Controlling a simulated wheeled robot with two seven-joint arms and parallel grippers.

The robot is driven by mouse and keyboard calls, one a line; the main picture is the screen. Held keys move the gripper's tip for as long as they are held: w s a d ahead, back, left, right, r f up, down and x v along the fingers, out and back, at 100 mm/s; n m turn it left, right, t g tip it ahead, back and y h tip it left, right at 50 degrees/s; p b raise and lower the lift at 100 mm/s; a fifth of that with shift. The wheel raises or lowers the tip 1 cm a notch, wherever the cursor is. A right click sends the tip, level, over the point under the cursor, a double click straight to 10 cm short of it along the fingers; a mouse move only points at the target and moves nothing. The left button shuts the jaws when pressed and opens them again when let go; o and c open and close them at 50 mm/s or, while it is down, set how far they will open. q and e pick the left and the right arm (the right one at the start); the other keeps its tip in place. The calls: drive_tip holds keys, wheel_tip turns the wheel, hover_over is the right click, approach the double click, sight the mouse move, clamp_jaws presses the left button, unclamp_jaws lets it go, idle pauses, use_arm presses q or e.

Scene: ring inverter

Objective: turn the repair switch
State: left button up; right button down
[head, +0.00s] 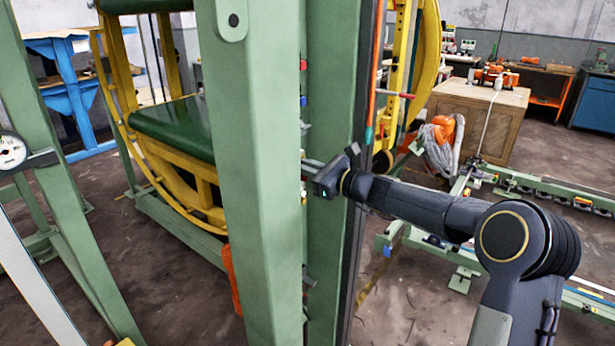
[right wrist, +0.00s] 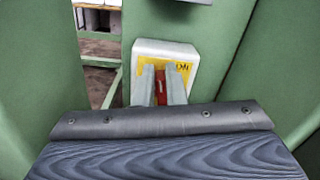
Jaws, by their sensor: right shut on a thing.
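The repair switch is a red handle (right wrist: 161,92) on a white box with a yellow label (right wrist: 190,62), in the right wrist view. The box is fixed to a green post. My right gripper (right wrist: 164,72) reaches the box, with one finger on each side of the red handle, and is shut on it. Part of the handle is hidden between the fingers. In the head view my right gripper (head: 307,164) reaches in from the right to the green post (head: 335,90), and the switch cannot be made out there. My left gripper is not in view.
A wide green column (head: 252,180) stands just left of my right gripper. A yellow ring frame with a green bed (head: 175,125) is behind it. A gauge (head: 12,152) is at the far left.

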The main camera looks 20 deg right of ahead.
drive_tip(key=f+n+b, duration=0.1)
drive_tip(key=n+b, duration=0.3)
drive_tip(key=f+n+b, duration=0.1)
drive_tip(key=n+b, duration=0.2)
drive_tip(key=b, duration=0.2)
drive_tip(key=f+n+b, duration=0.1)
drive_tip(key=n+b, duration=0.3)
drive_tip(key=b, duration=0.1)
drive_tip(key=shift+s+a+n, duration=0.3)
drive_tip(key=shift+s+a, duration=0.05)
drive_tip(key=n+b, duration=0.2)
drive_tip(key=shift+n, duration=0.3)
drive_tip(key=shift+r+n+b, duration=0.15)
drive_tip(key=shift+n+b, duration=0.35)
drive_tip(key=shift+b, duration=0.1)
drive_tip(key=shift+d+r, duration=0.15)
drive_tip(key=shift+r, duration=0.05)
drive_tip(key=c, duration=1.5)
unclamp_jaws()
drive_tip(key=shift+f, duration=0.1)
drive_tip(key=b, duration=0.1)
approach(305, 179)
drive_tip(key=shift+w+a+r, duration=0.15)
drive_tip(key=shift+a+r, duration=0.45)
drive_tip(key=shift+a, duration=0.2)
